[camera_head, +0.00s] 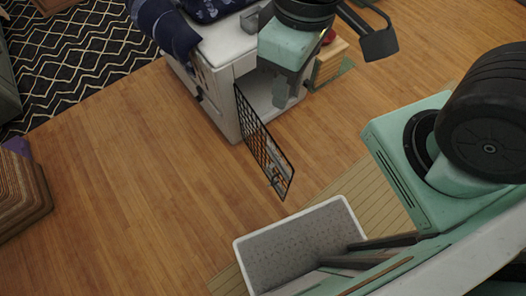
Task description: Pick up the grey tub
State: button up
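I cannot pick out the grey tub for certain. A small grey piece (250,19) shows at the top, on or beside the white box (217,42), partly hidden by my arm; its shape is unclear. A larger open tray (343,212) with a white rim and speckled grey inside sits on the floor at the bottom centre, partly covered by my body. One dark finger of my gripper (379,42) shows at the top, right of the white box and above the floor. Nothing shows against the visible finger.
The white box has a black wire door (265,150) swung open towards the tray. Dark blue cloth (165,28) drapes over its left side. A wooden slatted object (330,62) stands at its right. A patterned rug (75,60) lies at left. Wood floor between is clear.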

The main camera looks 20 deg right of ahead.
aim_at(249, 19)
jog(key=j+z, duration=0.1)
jog(key=j, duration=0.75)
jog(key=j+z, duration=0.1)
jog(key=j, duration=0.8)
jog(key=i+j+z, duration=0.1)
jog(key=j, duration=0.25)
jog(key=i+j+z, duration=0.1)
jog(key=i+j, duration=0.15)
jog(key=i+j+z, duration=0.1)
jog(key=j, duration=0.35)
jog(key=i+j+z, duration=0.1)
jog(key=i+j, duration=0.15)
jog(key=i+j+z, duration=0.1)
jog(key=i, duration=0.45)
jog(key=i+j+z, duration=0.15)
jog(key=i, duration=0.4)
jog(key=j, duration=0.1)
